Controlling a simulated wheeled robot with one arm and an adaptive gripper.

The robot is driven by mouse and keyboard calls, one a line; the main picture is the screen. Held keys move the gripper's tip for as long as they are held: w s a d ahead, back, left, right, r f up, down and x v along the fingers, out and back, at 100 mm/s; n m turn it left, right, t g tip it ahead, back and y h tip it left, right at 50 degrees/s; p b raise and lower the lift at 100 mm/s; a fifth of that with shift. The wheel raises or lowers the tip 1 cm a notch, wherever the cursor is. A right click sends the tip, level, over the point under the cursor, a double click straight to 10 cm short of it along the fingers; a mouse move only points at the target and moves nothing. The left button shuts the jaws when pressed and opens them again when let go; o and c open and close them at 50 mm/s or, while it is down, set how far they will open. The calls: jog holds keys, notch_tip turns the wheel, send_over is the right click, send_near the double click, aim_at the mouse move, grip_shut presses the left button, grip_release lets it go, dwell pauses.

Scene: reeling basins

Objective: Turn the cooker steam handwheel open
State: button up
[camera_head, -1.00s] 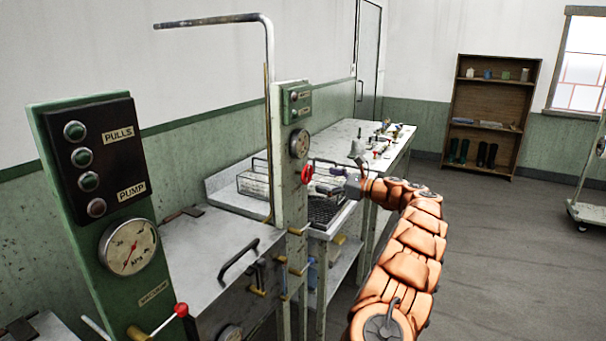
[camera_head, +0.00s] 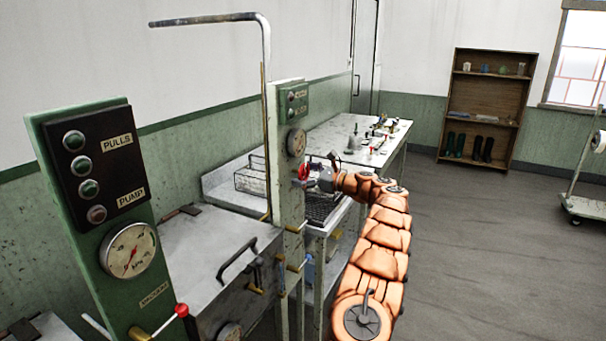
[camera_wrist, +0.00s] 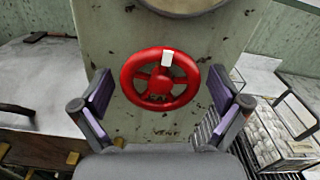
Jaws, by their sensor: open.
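The red handwheel (camera_wrist: 160,94) faces me in the wrist view, mounted on a worn pale post (camera_wrist: 112,40). A white mark sits at the top right of its rim. My gripper (camera_wrist: 160,104) is open, with one finger to the left and one to the right of the wheel; I see no contact with it. In the head view the red handwheel (camera_head: 303,173) shows small on the post, partly hidden by my gripper (camera_head: 313,173) at the end of the orange arm.
A green panel (camera_head: 150,210) with lamps and a gauge stands at the left. A metal cooker box with a black handle (camera_head: 238,260) is left of the post. A wire basket (camera_wrist: 290,140) stands to the right in the wrist view.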

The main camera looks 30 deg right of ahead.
jog(key=c, duration=1.2)
